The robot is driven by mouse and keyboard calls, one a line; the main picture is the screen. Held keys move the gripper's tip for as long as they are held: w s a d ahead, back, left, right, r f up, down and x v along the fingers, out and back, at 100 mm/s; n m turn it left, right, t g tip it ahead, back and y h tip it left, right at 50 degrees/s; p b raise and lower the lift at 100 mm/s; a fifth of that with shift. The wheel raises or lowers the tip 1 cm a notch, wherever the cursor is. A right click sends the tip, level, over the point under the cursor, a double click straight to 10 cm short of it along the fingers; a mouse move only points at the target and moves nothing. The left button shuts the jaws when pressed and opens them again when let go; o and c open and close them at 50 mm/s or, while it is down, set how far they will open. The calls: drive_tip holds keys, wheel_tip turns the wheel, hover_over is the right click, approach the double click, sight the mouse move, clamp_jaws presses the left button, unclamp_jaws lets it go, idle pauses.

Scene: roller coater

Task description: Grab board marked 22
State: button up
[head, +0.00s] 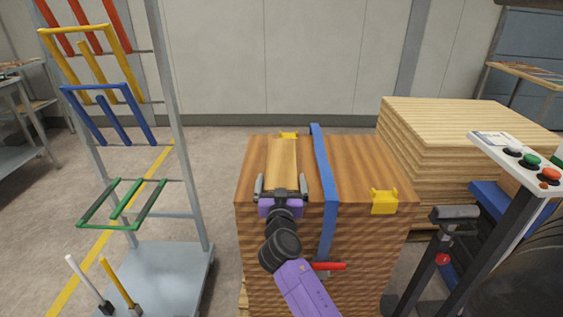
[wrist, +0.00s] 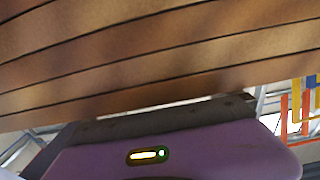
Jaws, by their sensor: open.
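A stack of brown wooden boards (head: 350,165) stands in the middle of the head view. A lighter board strip (head: 283,155) shows on its top at the left. No number 22 is legible in either view, so I cannot tell which board bears it. My purple gripper (head: 281,187) is open at the near edge of the stack's top, its two fingers spread to either side in line with the lighter strip. The wrist view shows layered board edges (wrist: 150,60) close in front of the purple gripper body. Contact with a board cannot be made out.
A blue strap (head: 325,170) crosses the stack right of my gripper. Yellow corner pieces (head: 384,201) sit on its edges. A rack with coloured bars (head: 122,205) stands left. A paler board stack (head: 455,125) and a control panel (head: 520,155) stand right.

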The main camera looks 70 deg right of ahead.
drive_tip(key=shift+d, duration=0.1)
drive_tip(key=shift+c, duration=0.4)
drive_tip(key=c, duration=1.4)
drive_tip(key=shift+c, duration=0.5)
drive_tip(key=shift+r, duration=0.2)
